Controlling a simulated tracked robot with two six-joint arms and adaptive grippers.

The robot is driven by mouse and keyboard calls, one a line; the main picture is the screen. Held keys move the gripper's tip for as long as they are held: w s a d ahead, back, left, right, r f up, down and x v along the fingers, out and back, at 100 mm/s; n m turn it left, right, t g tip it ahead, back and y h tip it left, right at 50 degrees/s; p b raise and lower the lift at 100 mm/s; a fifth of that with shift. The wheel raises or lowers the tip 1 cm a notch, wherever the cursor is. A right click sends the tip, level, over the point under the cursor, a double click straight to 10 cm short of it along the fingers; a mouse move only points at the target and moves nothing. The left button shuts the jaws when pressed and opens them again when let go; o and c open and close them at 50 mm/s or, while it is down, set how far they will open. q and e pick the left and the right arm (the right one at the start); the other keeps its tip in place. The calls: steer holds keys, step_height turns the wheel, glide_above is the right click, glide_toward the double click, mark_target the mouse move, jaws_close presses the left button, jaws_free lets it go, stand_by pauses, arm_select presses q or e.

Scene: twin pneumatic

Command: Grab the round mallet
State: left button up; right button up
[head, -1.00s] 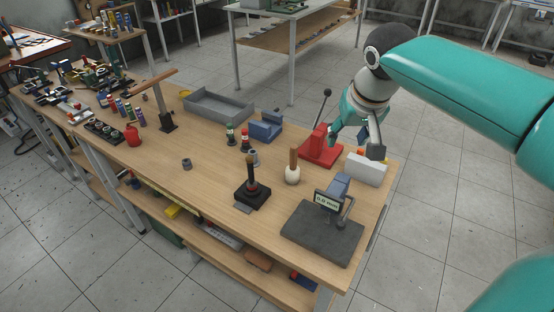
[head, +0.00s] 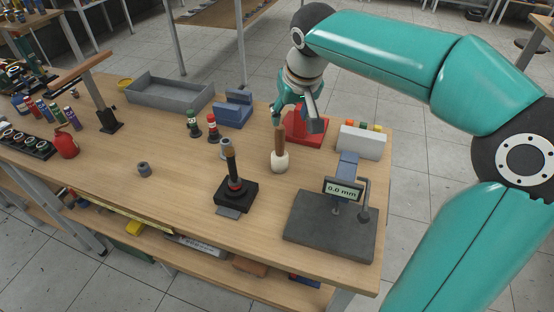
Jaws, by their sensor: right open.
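The round mallet (head: 279,160) stands on the wooden workbench with its pale rounded head down and its brown handle up. My right gripper (head: 296,120) is open and empty. Its fingers point down, near the top of the handle and slightly to its right in the picture; one fingertip appears just above the handle top. I cannot tell the exact depth between them. My left gripper is out of view.
A red stand (head: 306,129) is behind the gripper, with a white block (head: 361,142) to its right. A dark plate with a gauge (head: 331,225) sits front right, a black-based tool (head: 236,192) front left. A grey tray (head: 170,91) is further back.

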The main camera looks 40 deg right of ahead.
mark_target(280, 143)
steer(key=x, duration=0.8)
steer(key=shift+w+f, duration=0.1)
steer(key=shift+f, duration=0.2)
steer(key=shift+a+x, duration=0.15)
steer(key=shift+x, duration=1.2)
steer(key=shift+a+x, duration=0.2)
steer(key=shift+x, duration=1.1)
jaws_close()
